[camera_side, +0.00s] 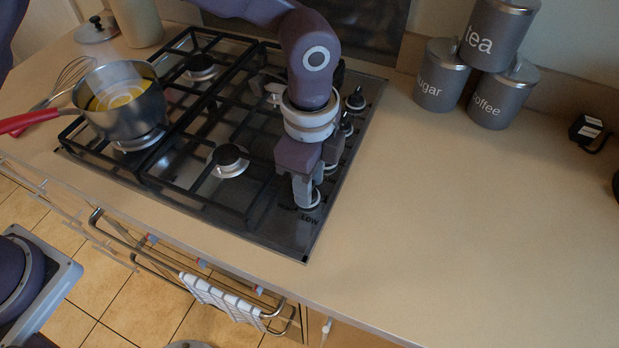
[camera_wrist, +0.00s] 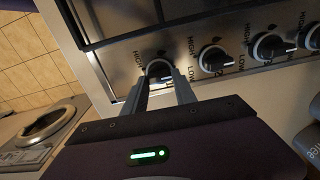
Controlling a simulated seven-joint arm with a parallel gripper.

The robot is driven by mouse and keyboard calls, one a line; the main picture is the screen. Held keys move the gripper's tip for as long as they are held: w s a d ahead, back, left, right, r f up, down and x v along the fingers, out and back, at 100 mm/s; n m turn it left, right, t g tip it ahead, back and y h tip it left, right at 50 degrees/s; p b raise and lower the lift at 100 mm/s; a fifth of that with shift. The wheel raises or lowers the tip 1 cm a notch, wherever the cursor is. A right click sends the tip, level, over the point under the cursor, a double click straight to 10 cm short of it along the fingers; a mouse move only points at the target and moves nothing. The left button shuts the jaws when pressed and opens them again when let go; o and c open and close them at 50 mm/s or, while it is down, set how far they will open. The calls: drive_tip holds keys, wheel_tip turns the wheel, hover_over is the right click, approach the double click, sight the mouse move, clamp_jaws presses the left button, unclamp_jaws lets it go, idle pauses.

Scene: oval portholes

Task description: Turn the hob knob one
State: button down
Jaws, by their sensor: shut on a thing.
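The hob (camera_side: 285,228) is a dark gas hob with black grates, set in the worktop. Its knobs stand in a row along the right side. The front knob (camera_wrist: 159,70) is black with a pale ring and sits between my gripper's two fingers (camera_wrist: 166,82) in the wrist view. In the side view my gripper (camera_side: 306,197) points down over this front knob and mostly hides it; part of its pale ring (camera_side: 316,199) shows. My gripper is shut on the knob. HIGH and LOW markings show beside it.
Other knobs (camera_wrist: 214,58) stand close beside the gripped one. A saucepan (camera_side: 130,115) with a red handle sits on the left burner. Tea, sugar and coffee canisters (camera_side: 440,80) stand at the back right.

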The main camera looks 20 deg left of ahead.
drive_tip(key=c, duration=1)
unclamp_jaws()
wheel_tip(320, 180, up, 7)
drive_tip(key=shift+r, duration=0.1)
